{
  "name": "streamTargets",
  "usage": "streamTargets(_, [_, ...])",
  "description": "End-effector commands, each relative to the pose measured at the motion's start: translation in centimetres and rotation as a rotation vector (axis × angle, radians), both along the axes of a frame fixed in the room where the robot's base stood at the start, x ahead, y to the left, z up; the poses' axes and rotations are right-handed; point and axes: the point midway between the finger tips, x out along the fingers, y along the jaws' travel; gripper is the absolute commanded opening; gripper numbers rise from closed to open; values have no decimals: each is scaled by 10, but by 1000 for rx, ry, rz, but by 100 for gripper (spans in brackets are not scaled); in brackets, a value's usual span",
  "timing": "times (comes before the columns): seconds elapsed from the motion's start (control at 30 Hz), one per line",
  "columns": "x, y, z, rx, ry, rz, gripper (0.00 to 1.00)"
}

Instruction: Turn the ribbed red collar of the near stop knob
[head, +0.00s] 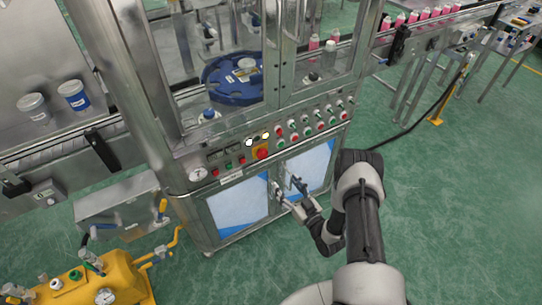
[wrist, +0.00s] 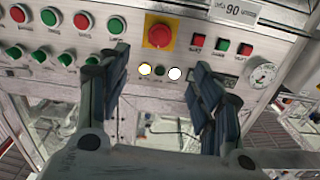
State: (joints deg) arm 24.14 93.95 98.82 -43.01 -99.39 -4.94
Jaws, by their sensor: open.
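The red stop knob (head: 262,152) sits on a yellow plate on the machine's slanted control panel. In the wrist view the knob (wrist: 159,35) is round and red and lies just beyond the fingertips, centred between them. The ribs of its collar are too small to make out. My gripper (head: 287,187) is open and empty, in front of the cabinet doors and below the panel in the head view. Its two dark fingers also show in the wrist view (wrist: 159,62), spread to either side of the knob and apart from it.
Several red and green buttons (head: 307,122) flank the knob. A pressure gauge (head: 198,174) is at the panel's end. Green floor (head: 450,200) is open at right.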

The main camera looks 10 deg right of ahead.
Motion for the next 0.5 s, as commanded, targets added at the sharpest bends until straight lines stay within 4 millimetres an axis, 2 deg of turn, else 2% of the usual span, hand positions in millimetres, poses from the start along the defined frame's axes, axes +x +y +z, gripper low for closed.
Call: streamTargets(0.5, [104, 35, -1, 0, -4, 1, 59])
